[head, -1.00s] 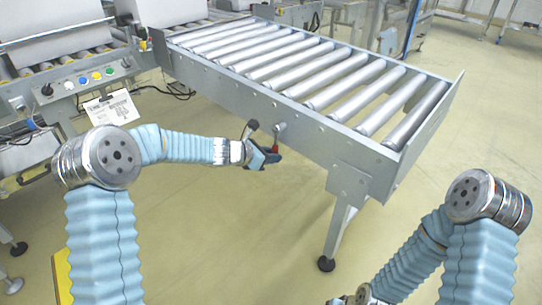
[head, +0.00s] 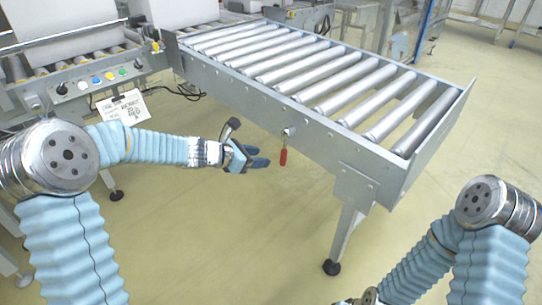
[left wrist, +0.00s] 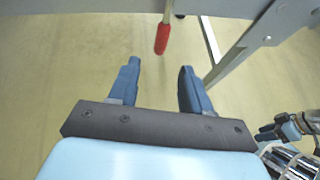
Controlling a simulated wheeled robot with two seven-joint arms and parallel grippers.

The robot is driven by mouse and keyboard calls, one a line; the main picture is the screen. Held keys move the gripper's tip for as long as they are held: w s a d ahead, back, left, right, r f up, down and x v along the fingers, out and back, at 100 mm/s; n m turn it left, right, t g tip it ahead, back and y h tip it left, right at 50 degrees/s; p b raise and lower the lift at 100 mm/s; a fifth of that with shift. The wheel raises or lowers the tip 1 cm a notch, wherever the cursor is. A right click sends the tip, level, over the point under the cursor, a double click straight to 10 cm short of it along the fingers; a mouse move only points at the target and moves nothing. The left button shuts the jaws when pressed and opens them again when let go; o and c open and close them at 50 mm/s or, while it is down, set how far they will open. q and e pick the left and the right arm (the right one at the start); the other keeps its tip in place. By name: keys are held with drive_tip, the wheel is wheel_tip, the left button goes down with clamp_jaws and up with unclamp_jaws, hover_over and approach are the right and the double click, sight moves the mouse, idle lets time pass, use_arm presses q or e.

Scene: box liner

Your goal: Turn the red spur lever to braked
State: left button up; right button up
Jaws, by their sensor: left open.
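The spur lever (head: 283,157) has a red grip and hangs almost straight down from a round pivot (head: 289,131) on the side rail of the roller conveyor. My left gripper (head: 262,157) is open and empty, just left of the red grip, with a small gap between. In the left wrist view the red grip (left wrist: 162,38) shows beyond the two blue fingertips of my left gripper (left wrist: 160,67), roughly in line with the space between them. My right gripper (left wrist: 284,130) shows small at the right edge of the left wrist view; its jaw state is unclear.
The roller conveyor (head: 340,150) runs across the upper middle, with a support leg (head: 347,230) right of the lever. A control panel (head: 98,80) with coloured buttons and a hanging label (head: 124,107) stand at left. The floor below the lever is clear.

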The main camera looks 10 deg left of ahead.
use_arm(q)
drive_tip(key=shift+v, duration=1.85)
drive_tip(key=shift+f, duration=0.1)
